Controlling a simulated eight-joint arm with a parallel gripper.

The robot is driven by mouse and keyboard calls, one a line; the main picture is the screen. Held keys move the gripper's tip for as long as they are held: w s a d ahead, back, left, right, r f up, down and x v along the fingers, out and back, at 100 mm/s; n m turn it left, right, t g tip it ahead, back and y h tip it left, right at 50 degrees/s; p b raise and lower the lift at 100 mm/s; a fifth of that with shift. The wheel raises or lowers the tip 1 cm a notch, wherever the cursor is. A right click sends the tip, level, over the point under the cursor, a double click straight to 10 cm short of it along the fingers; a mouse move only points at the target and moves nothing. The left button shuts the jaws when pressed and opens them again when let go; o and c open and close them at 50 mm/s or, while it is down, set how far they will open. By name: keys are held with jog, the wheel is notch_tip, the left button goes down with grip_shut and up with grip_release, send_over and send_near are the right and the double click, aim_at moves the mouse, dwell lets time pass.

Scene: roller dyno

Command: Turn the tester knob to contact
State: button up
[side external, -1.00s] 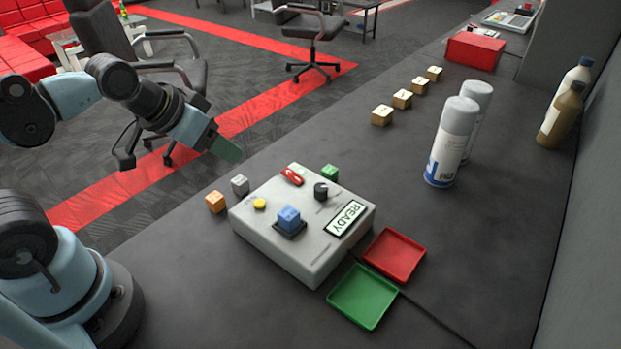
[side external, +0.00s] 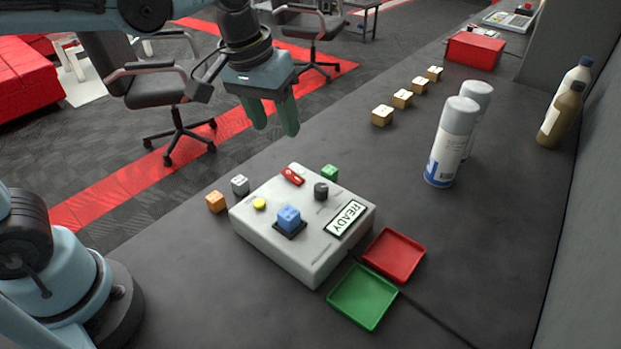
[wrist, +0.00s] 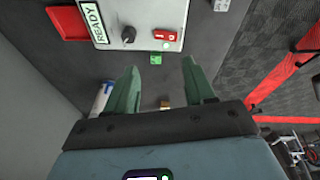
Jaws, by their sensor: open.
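The tester (side external: 272,246) is a light grey box on the dark bench, with a READY display (side external: 346,218). Its dark round knob (side external: 321,190) stands on the top face near the far corner; it also shows in the wrist view (wrist: 128,34). A red switch (side external: 292,176) and a yellow button (side external: 259,204) are also on top. My gripper (side external: 273,130) has green fingers pointing down, open and empty, above and behind the tester, apart from the knob. The wrist view shows its fingers (wrist: 163,88) spread.
A green cube (side external: 330,173), grey cube (side external: 240,185) and orange cube (side external: 215,202) stand around the tester. Red tray (side external: 411,252) and green tray (side external: 364,316) lie at its right. Spray cans (side external: 450,145) stand farther right; several wooden blocks (side external: 382,116) line the back.

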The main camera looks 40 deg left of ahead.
aim_at(321, 187)
jog(key=w+d+n+g, duration=0.2)
jog(key=w+d+g, duration=0.15)
jog(key=d, duration=0.35)
jog(key=shift+t+y, duration=0.3)
jog(key=shift+t, duration=0.05)
notch_tip(321, 187, down, 12)
jog(key=shift+w+a+f, duration=0.1)
jog(key=shift+f, duration=0.05)
jog(key=shift+c, duration=0.2)
grip_shut()
